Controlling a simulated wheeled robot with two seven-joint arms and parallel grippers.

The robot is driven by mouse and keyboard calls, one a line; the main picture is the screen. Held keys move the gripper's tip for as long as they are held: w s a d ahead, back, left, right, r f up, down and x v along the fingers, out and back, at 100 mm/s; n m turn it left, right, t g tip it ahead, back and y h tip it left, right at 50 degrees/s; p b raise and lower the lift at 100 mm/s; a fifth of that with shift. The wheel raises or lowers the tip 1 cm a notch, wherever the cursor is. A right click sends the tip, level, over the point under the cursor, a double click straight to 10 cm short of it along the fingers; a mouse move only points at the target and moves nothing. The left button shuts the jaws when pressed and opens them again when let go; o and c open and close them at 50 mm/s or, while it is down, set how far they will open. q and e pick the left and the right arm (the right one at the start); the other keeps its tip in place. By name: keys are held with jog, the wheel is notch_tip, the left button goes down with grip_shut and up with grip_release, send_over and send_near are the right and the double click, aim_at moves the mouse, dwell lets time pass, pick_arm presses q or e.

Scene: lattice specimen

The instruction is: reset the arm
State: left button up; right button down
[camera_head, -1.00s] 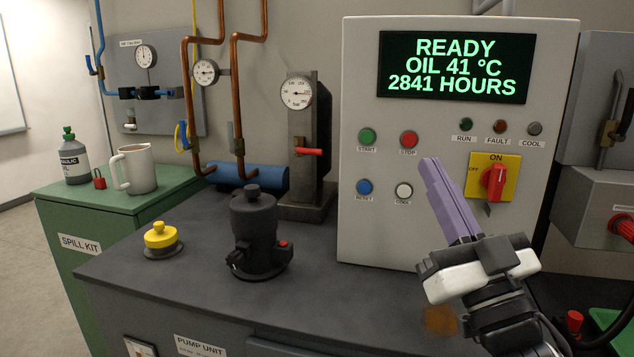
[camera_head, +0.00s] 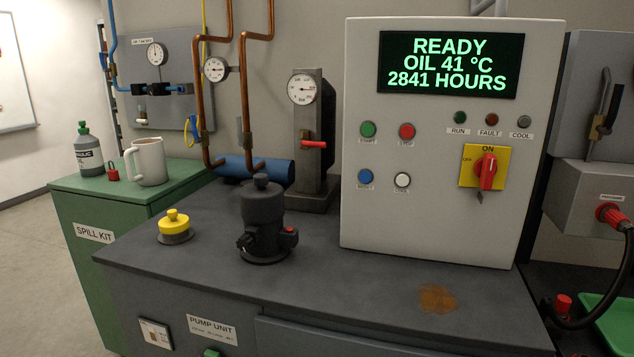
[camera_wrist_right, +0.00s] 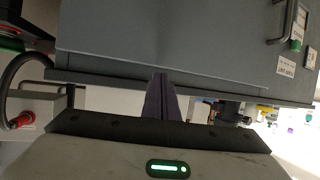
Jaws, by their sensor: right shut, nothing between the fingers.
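My right gripper (camera_wrist_right: 160,98) shows only in the right wrist view, as purple fingers pressed together with nothing between them. It points at the grey front of the pump unit cabinet (camera_wrist_right: 150,45) and appears clear of it. A green-lit strip shows on the wrist body below the fingers. No part of my right arm shows in the head view. My left gripper is in neither view.
The white control panel (camera_head: 375,225) stands on the dark worktop (camera_head: 340,270), its screen reading READY. A black pump body (camera_head: 263,215) and yellow button (camera_head: 173,222) stand left of it. The worktop's front right is clear except for a brown stain (camera_head: 437,298).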

jog(key=s+f+n+g, duration=0.1)
jog(key=s+f+g, duration=0.4)
jog(key=s+f, duration=0.5)
jog(key=s+f+n+g, duration=0.1)
jog(key=s+f+g, duration=0.5)
jog(key=s, duration=0.7)
jog(key=w+a+f+t+y, duration=0.1)
jog(key=w+a+f+t, duration=0.1)
jog(key=f, duration=0.3)
jog(key=w+a+f+t+y, duration=0.1)
jog(key=w+a+f+t, duration=0.1)
jog(key=a+f+t, duration=0.2)
jog(key=shift+w+f+p, duration=0.3)
jog(key=shift+f+p, duration=0.1)
jog(key=shift+f, duration=0.1)
